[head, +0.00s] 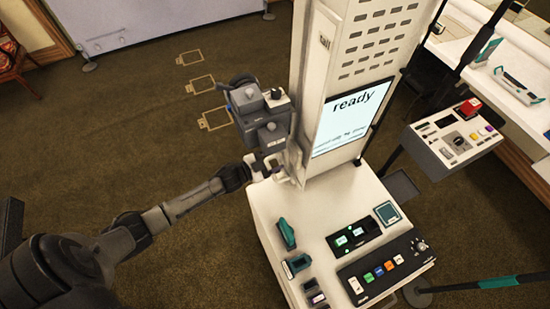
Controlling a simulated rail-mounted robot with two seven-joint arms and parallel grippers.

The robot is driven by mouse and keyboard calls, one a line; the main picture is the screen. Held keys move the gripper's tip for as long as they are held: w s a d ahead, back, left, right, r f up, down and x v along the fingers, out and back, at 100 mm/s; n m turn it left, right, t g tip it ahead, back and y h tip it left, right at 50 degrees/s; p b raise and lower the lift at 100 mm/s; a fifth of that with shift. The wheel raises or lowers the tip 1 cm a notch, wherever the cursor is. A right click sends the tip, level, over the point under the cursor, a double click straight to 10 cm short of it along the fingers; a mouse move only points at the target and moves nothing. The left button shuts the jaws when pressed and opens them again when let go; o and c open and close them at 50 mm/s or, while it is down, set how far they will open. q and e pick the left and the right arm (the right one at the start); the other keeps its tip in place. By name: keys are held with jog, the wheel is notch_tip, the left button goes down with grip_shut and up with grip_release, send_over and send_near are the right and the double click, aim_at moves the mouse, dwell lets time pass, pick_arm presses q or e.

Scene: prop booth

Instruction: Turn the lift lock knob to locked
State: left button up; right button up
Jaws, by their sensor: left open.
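My left gripper (262,168) reaches in from the left and is open, its fingertips close to the lower end of a grey device (252,108) on the left side of the white column (335,60). Whether it touches anything there I cannot tell. No lift lock knob can be singled out by a readable label. A dark round part (243,80) sits on top of the grey device. A small knob (421,245) is on the black panel, and another round control (459,143) is on the side control box. My right gripper is out of view.
The white base top (262,208) carries teal-and-black devices (287,234), a display unit (353,236) and a black button panel (385,271). A screen (351,118) reads "ready". The side control box (452,138) stands right on a pole.

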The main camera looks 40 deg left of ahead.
pick_arm(q)
jog(key=shift+w+d, duration=0.1)
jog(key=shift+w, duration=0.15)
jog(key=c, duration=0.9)
